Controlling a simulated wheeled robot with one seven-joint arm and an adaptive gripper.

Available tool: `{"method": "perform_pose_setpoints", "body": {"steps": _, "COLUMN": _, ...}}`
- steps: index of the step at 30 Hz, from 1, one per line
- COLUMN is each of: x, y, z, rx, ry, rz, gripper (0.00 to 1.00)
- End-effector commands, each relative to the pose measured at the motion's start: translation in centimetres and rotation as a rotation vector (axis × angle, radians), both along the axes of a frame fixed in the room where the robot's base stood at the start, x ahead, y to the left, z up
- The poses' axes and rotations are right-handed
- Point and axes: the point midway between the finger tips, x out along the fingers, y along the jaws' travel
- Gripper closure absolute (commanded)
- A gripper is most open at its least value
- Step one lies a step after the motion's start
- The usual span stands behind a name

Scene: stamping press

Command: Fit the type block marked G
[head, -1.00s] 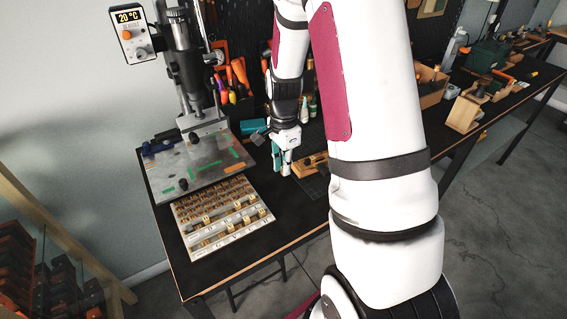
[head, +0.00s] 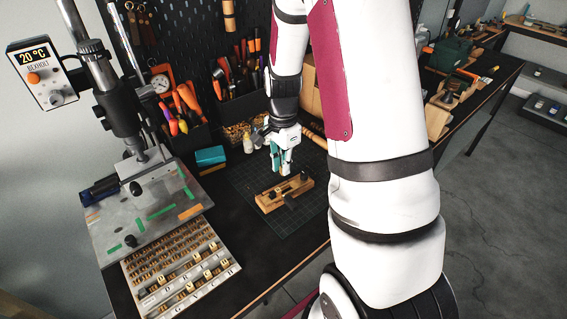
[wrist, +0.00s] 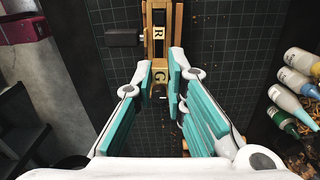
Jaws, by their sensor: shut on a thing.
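The brass type block marked G (wrist: 160,76) is between my fingertips in the wrist view, its letter facing up. My gripper (wrist: 160,88), with teal finger pads, is shut on it; it also shows in the head view (head: 283,171), at the back of the wooden holder. The wooden holder (head: 284,195) lies on the cutting mat, with its rails and a black clamp knob (wrist: 122,38) visible. A block marked R (wrist: 159,32) sits in its channel. G lines up with R, with a gap between them. I cannot tell whether G touches the channel floor.
The type case (head: 180,268) with several lettered blocks stands at the front left. The stamping press (head: 125,115) rises behind it. Small bottles (wrist: 290,88) stand right of my gripper in the wrist view. The cutting mat (head: 300,222) is clear in front of the holder.

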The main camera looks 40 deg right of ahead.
Motion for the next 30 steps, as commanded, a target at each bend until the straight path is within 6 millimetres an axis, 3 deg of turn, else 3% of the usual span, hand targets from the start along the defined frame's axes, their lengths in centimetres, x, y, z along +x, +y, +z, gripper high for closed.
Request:
{"method": "perform_pose_setpoints", "body": {"steps": 8, "x": 0.1, "y": 0.0, "z": -1.7, "rx": 0.001, "ry": -0.002, "rz": -0.001, "gripper": 1.0}}
{"method": "perform_pose_setpoints", "body": {"steps": 30, "x": 0.0, "y": 0.0, "z": -1.5, "rx": 0.0, "ry": -0.004, "rz": 0.0, "gripper": 1.0}}
